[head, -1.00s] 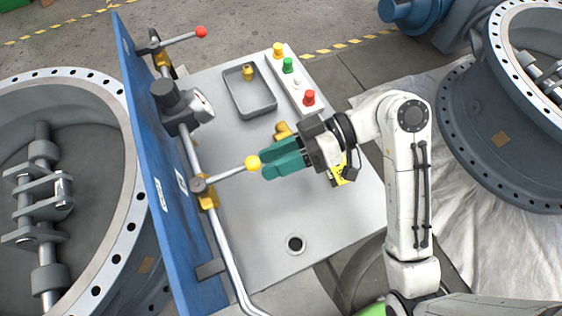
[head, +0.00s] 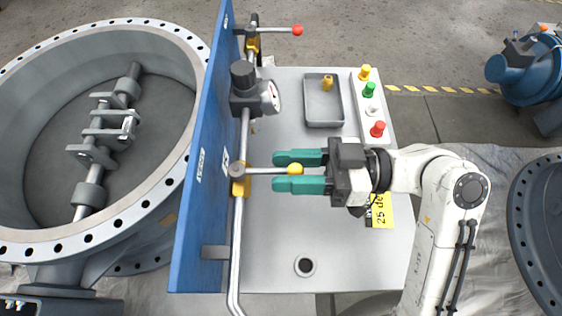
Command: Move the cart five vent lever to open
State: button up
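A lever with a yellow ball knob (head: 295,169) sticks out to the right from a pipe valve on the blue panel (head: 205,150). A second lever with a red ball knob (head: 297,30) sticks out to the right higher on the same panel. I cannot read which one is the vent lever. My gripper (head: 287,171) has two teal fingers pointing left. They are apart, one on each side of the yellow knob, with a gap visible. I cannot tell whether either finger touches it.
A pressure gauge (head: 269,97) sits on the pipe between the levers. The grey cart top (head: 275,235) bears a tray (head: 324,108) with a small brass part, and a strip of coloured buttons (head: 371,105). A large flanged pipe (head: 70,240) stands left of the panel.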

jog(key=shift+a, duration=0.9)
grip_shut()
